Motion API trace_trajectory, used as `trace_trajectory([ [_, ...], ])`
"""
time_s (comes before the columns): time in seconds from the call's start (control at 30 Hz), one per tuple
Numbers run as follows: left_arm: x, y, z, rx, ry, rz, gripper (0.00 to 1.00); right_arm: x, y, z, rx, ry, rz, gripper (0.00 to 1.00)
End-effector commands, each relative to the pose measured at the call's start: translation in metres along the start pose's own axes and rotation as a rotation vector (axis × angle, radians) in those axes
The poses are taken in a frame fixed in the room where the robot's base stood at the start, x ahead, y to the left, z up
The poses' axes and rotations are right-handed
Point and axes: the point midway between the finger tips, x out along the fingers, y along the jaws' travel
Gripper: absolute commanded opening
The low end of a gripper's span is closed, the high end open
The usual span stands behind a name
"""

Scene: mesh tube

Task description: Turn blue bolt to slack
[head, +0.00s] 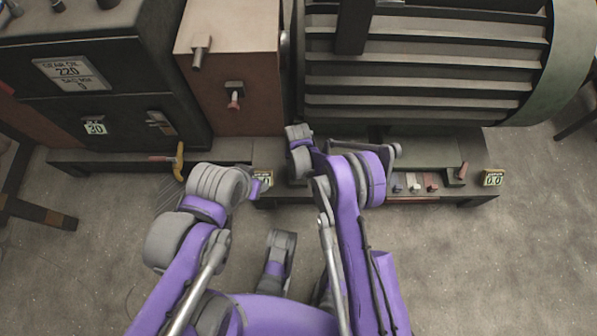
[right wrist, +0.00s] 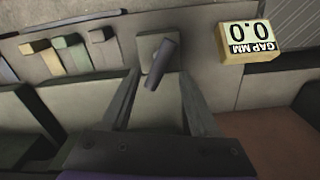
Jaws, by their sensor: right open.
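The bolt (right wrist: 161,64), a dark blue-grey bar on a pale square block, stands in the middle of the right wrist view. My right gripper (right wrist: 159,78) is open, with one finger on each side of the bolt and block. I cannot tell whether either finger touches. In the head view my right arm hides this bolt, and the fingertips do not show clearly. My left arm is folded at the left in the head view, and its fingers cannot be made out.
A gap sign reading 0.0 (right wrist: 248,42) is beside the bolt. Several coloured shims (right wrist: 70,54) lie on its other side. In the head view, another gap sign (head: 492,178) and a red-brown bolt (head: 461,171) are at the bench's right end. The ribbed machine (head: 420,75) rises behind.

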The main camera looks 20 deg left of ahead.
Motion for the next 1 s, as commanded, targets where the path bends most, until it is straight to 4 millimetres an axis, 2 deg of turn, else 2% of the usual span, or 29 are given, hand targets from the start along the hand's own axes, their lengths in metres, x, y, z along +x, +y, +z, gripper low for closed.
trace_trajectory([
  [0.03,0.005,0.0,0.001,0.0,-0.001,0.0,0.5,0.014,0.0,0.0,0.001,-0.001,0.0,0.61],
  [0.1,0.008,0.0,0.002,0.0,-0.002,0.0,0.5,0.027,0.0,0.0,0.001,0.0,0.0,0.61],
  [0.3,0.014,0.0,0.004,0.0,-0.005,0.0,0.5,0.056,0.001,-0.001,0.001,0.0,0.0,0.61],
  [0.5,0.016,0.0,0.004,0.0,-0.005,0.0,0.5,0.067,0.001,0.0,0.001,0.001,0.0,0.61],
  [0.77,0.016,0.0,0.004,0.0,-0.005,0.0,0.5,0.067,0.001,0.0,0.0,0.001,0.0,0.61],
  [1.0,0.016,0.0,0.004,0.0,-0.005,0.0,0.5,0.067,0.001,0.0,0.0,0.001,0.0,0.18],
])
